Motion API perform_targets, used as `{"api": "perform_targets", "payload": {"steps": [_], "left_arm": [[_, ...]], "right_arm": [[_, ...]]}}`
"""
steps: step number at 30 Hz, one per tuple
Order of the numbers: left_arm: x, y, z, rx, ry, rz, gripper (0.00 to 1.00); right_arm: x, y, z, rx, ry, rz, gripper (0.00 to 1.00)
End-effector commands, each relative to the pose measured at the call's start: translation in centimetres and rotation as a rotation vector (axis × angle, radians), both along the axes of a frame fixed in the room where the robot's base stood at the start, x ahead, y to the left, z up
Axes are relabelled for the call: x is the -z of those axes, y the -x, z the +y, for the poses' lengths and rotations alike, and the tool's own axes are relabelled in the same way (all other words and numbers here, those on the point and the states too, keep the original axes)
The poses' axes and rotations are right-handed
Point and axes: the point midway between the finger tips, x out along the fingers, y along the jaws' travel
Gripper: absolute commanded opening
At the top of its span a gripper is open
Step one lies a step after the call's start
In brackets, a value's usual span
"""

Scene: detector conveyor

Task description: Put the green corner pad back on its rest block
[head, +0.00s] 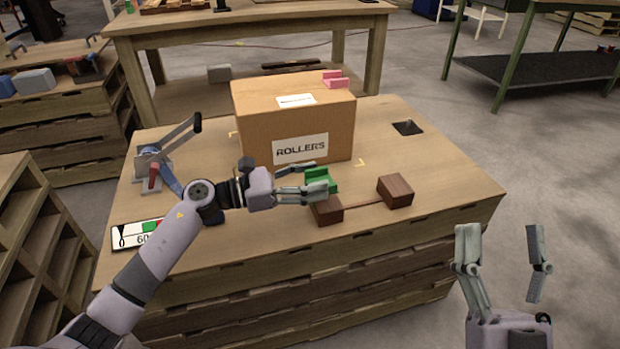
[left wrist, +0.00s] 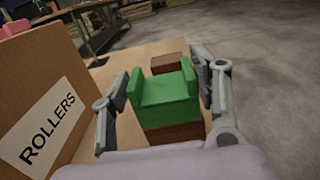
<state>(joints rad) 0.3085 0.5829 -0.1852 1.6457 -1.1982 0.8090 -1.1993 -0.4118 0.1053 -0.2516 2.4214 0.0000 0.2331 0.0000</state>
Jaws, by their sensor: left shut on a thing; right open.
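The green corner pad (head: 319,181) is between the fingers of my left gripper (head: 317,178), which is shut on it. In the left wrist view the pad (left wrist: 165,98) shows as a notched green piece between both fingers (left wrist: 166,88). Two dark brown blocks joined by a thin strip lie on the table. The pad is at the left block (head: 328,211), which shows directly below it in the left wrist view (left wrist: 175,134). I cannot tell whether they touch. The right block (head: 395,191) stands clear. My right gripper (head: 502,240) is open and empty, off the table's right front.
A cardboard box (head: 300,125) labelled ROLLERS stands just behind the left gripper, with a pink corner pad (head: 336,79) on its top right corner. A lever clamp (head: 160,160) is at the left, a printed gauge card (head: 132,235) at the front left. The table's right side is mostly bare.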

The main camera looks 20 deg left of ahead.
Motion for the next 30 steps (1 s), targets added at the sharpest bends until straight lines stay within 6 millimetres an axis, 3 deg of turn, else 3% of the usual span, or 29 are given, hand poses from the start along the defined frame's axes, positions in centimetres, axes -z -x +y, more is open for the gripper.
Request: {"api": "perform_targets", "payload": {"steps": [30], "left_arm": [[0.6, 0.0, 0.0, 0.0, 0.001, -0.001, 0.26]], "right_arm": [[-1.8, 1.7, -0.2, -0.007, -0.04, -0.132, 0.63]]}}
